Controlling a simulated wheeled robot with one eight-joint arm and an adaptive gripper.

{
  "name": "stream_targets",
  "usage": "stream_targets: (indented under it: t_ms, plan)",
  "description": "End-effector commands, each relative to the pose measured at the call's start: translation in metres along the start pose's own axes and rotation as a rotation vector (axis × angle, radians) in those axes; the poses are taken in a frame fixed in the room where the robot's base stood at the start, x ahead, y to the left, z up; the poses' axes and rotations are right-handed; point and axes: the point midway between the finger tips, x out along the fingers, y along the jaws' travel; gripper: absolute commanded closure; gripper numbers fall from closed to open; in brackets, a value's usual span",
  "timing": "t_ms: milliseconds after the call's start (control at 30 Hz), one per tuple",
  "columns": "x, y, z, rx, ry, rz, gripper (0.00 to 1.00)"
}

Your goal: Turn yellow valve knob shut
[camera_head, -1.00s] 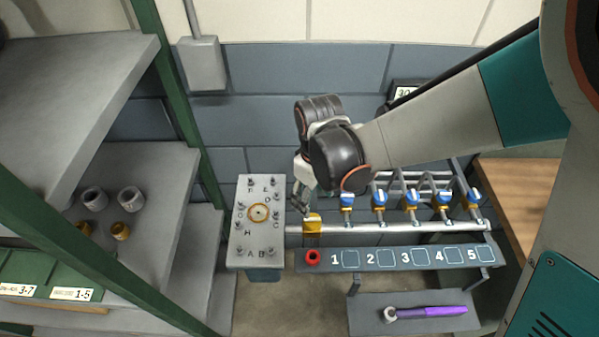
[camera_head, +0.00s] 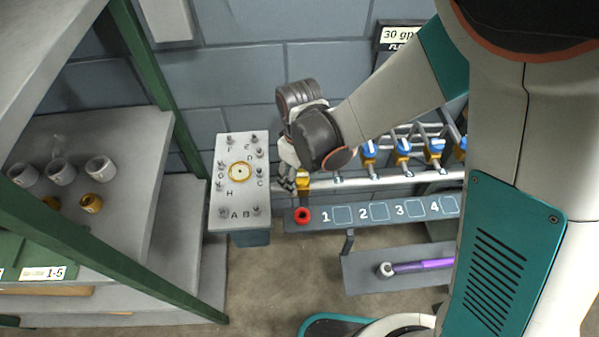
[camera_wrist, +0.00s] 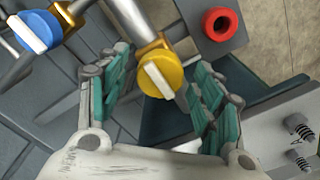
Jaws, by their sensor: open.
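The yellow valve knob (camera_wrist: 162,74) sits at the end of the pipe in the wrist view, with a pale raised bar across its face. My gripper (camera_wrist: 165,85) is open, with one teal-padded finger on each side of the knob. No contact shows between the fingers and the knob. In the head view my gripper (camera_head: 290,180) is at the left end of the pipe rail, beside the yellow valve (camera_head: 304,184), which it partly hides.
A red ring (camera_head: 303,215) is on the numbered panel (camera_head: 376,212) below the valve. A grey casing (camera_head: 226,198) with studs stands left. Blue valves (camera_head: 403,147) line the rail to the right. A purple-handled tool (camera_head: 420,265) lies on the lower shelf. Shelving (camera_head: 110,140) is at far left.

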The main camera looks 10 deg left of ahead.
Motion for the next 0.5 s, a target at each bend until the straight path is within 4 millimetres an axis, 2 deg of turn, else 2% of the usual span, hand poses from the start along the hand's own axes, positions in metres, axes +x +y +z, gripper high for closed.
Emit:
stream_targets:
  t_ms: [100, 133, 300, 500]
  plan:
    - [-0.0004, 0.0, 0.0, 0.0, 0.0, 0.0, 0.39]
    - [-0.0004, 0.0, 0.0001, 0.0, 0.0, 0.0, 0.44]
    - [-0.0004, 0.0001, 0.0, 0.0, 0.0, 0.0, 0.82]
    - [-0.0003, 0.0001, 0.0, 0.002, 0.0, 0.0, 0.84]
